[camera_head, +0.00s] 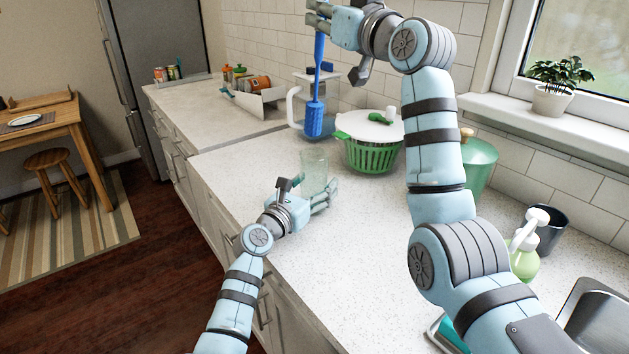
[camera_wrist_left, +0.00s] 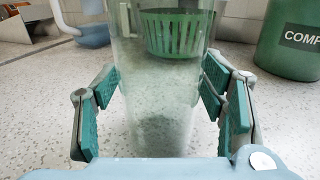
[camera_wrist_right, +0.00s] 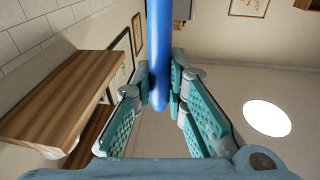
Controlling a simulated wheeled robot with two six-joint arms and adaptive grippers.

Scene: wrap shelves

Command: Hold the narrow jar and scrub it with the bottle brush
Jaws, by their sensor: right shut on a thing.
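The narrow jar (camera_head: 313,165) is clear glass and stands upright on the counter. My left gripper (camera_head: 322,200) is low at the counter with its fingers on both sides of the jar. In the left wrist view the jar (camera_wrist_left: 160,115) is between the finger pads, which look open around it. The blue bottle brush (camera_head: 319,60) hangs upright, bristles down, beyond and above the jar. My right gripper (camera_head: 319,18) is shut on the top of its handle; the handle (camera_wrist_right: 158,50) also shows between the fingers in the right wrist view.
A green basket (camera_head: 372,155) with a white lid stands behind the jar. A white-handled jug (camera_head: 294,105) is by the brush head. A green compost bin (camera_head: 481,165), a soap dispenser (camera_head: 524,250) and a sink (camera_head: 598,310) are at right. The counter left of the jar is clear.

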